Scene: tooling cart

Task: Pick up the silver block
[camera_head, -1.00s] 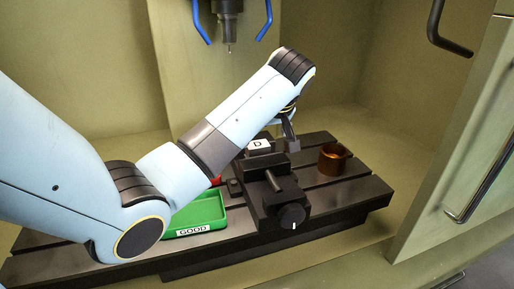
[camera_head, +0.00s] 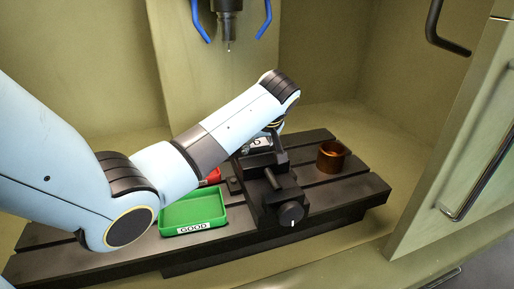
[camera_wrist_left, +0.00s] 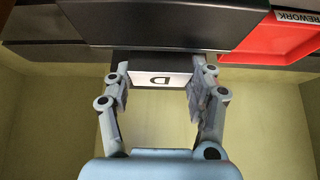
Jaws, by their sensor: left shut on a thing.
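My left gripper (camera_wrist_left: 160,88) is shut on this block, one finger on each side. Whether the block is clear of the vise I cannot tell. My right gripper is out of view.
A green tray (camera_head: 224,219) labelled GOOD lies left of the vise. A red tray (camera_wrist_left: 270,42) labelled REWORK is behind it. A copper-coloured ring (camera_head: 331,160) stands right of the vise on the slotted table (camera_head: 350,187). A spindle (camera_head: 229,20) hangs above; a cabinet door (camera_head: 455,150) is at right.

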